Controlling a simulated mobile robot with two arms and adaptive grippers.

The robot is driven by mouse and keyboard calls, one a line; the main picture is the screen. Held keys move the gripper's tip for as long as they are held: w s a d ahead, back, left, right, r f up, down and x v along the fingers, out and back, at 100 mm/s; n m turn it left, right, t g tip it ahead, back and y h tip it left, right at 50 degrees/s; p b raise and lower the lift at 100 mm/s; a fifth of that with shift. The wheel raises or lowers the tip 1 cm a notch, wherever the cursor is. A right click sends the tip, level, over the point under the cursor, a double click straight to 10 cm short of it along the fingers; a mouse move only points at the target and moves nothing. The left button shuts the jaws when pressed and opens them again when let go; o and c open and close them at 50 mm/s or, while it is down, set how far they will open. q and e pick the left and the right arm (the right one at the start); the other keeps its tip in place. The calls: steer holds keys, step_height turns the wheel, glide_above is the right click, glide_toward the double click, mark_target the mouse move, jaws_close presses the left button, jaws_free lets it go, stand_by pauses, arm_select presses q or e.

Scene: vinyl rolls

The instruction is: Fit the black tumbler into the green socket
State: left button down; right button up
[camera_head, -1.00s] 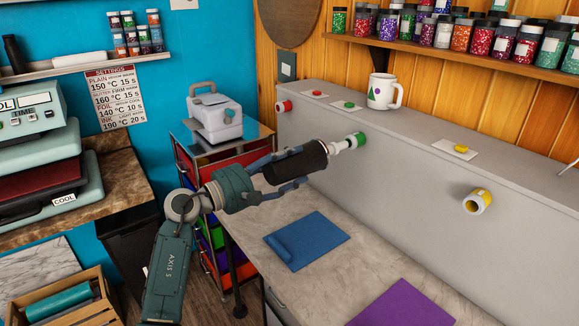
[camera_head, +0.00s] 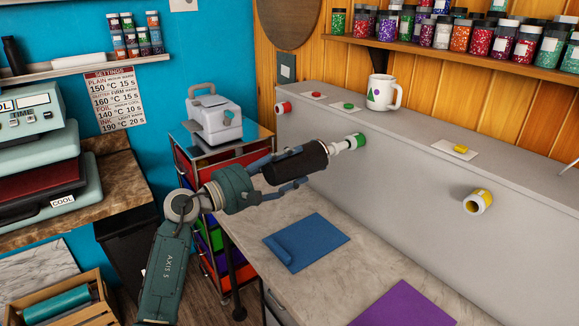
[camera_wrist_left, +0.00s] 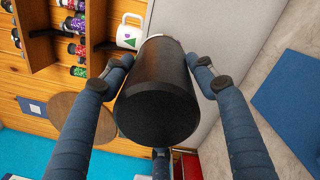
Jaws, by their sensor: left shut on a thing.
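The black tumbler (camera_head: 298,164) lies roughly level, its pale narrow end toward the green socket (camera_head: 361,140) on the front of the grey ledge. That end is at or very close to the socket's mouth; I cannot tell whether it is inside. My left gripper (camera_head: 288,171) is shut around the tumbler's body. In the left wrist view the tumbler (camera_wrist_left: 158,100) sits between the fingers of the left gripper (camera_wrist_left: 164,68), its flat dark end toward the camera and its far end hidden. My right gripper is not in view.
A red socket (camera_head: 284,107) is left of the green one, and a yellow socket (camera_head: 478,201) is to the right. A white mug (camera_head: 381,92) stands on the ledge above. A blue sheet (camera_head: 307,242) and a purple sheet (camera_head: 405,305) lie on the counter below.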

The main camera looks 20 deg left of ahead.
arm_select(q)
steer(key=shift+w+d+b, duration=0.2)
steer(key=shift+w+b, duration=0.1)
steer(key=shift+b+x, duration=1.05)
steer(key=shift+x, duration=0.95)
stand_by(1.5)
steer(key=shift+w+d+b, duration=0.1)
steer(key=shift+w+b, duration=0.1)
steer(key=shift+b, duration=0.1)
stand_by(0.3)
steer(key=shift+r, duration=0.1)
stand_by(0.7)
stand_by(0.3)
